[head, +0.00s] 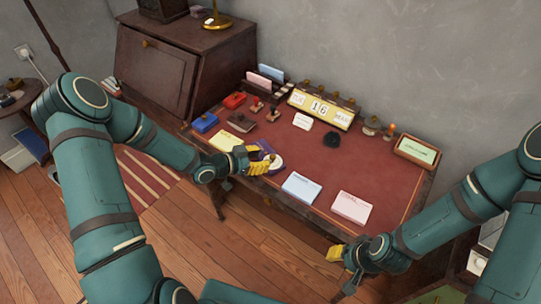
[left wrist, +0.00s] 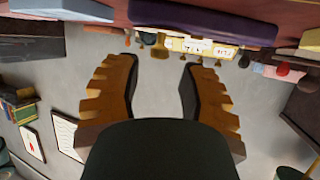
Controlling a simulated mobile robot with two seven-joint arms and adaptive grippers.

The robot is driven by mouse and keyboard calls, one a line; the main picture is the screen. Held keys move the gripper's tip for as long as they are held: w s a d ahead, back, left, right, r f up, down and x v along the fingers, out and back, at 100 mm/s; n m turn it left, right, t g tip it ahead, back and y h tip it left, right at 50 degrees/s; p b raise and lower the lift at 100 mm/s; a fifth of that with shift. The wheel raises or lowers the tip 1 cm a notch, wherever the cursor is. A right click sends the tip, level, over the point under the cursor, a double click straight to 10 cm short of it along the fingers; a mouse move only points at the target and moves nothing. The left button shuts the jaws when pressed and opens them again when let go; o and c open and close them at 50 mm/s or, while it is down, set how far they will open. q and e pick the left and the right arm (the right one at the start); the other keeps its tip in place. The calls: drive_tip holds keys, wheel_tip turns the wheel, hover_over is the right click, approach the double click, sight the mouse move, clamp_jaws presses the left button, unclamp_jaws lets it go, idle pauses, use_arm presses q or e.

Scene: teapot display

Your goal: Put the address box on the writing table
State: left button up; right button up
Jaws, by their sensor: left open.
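The writing table (head: 237,152) has a dark red top and stands against the grey wall. A wooden box with a pale green card (head: 417,150) sits at its right end; I cannot tell whether this is the address box. My left gripper (head: 266,160) is open at the table's front left edge, in front of a purple object with a white round part (head: 272,157). In the left wrist view its open fingers (left wrist: 160,85) have nothing between them, and the purple object (left wrist: 200,18) is above them. My right gripper (head: 338,256) is in front of the table, its fingers partly hidden.
A yellow calendar (head: 320,108) stands at the table's back. A blue pad (head: 301,187) and a pink pad (head: 351,207) lie along the front. Stamps and a blue pad (head: 205,122) crowd the left end. A dark slant-front desk (head: 160,65) stands behind left.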

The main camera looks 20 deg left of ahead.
use_arm(q)
drive_tip(key=v, duration=0.7)
drive_tip(key=d+f+n, duration=0.1)
drive_tip(key=d, duration=0.1)
drive_tip(key=d+f+n+g+y, duration=0.1)
drive_tip(key=d, duration=0.1)
drive_tip(key=s+d+f+n+p, duration=0.1)
drive_tip(key=d, duration=0.1)
drive_tip(key=shift+s+d+f+n+g+y, duration=0.1)
drive_tip(key=shift+s+d+n+g+y, duration=0.1)
drive_tip(key=shift+n+g+y, duration=0.15)
drive_tip(key=s+d+f+n+g, duration=0.1)
drive_tip(key=d, duration=0.1)
drive_tip(key=s+d+f+n+g+y, duration=0.1)
drive_tip(key=s+d+f, duration=0.1)
drive_tip(key=shift+s, duration=0.3)
drive_tip(key=s+d+f+n+g+y, duration=0.1)
drive_tip(key=s+d+n+g, duration=0.1)
drive_tip(key=s, duration=0.3)
drive_tip(key=s+d+f+n+g+y, duration=0.1)
drive_tip(key=s+d+f+n+g, duration=0.1)
drive_tip(key=s, duration=0.4)
drive_tip(key=shift+s+f+g, duration=0.15)
drive_tip(key=shift+s+g, duration=0.1)
drive_tip(key=shift+g, duration=0.3)
